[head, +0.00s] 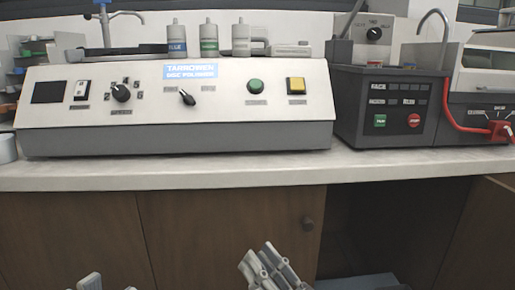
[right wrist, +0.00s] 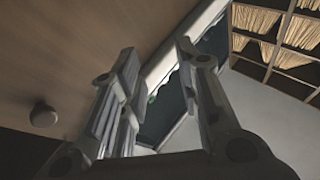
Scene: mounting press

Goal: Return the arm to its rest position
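My right gripper (head: 270,268) shows at the bottom middle of the head view, in front of the cabinet and below the counter edge. In the right wrist view its two fingers (right wrist: 158,50) stand apart with nothing between them, so it is open and empty. Only the tips of my left gripper (head: 109,285) show at the bottom left of the head view. The tips are apart with no object seen between them; the rest of that gripper is out of frame.
The counter (head: 200,176) carries a disc polisher (head: 225,110) and a dark press unit (head: 390,115) with green and red buttons. A machine with a red handle (head: 495,131) stands at right. Below are a brown cabinet door (head: 220,235) with a knob (head: 308,223) and a dark opening.

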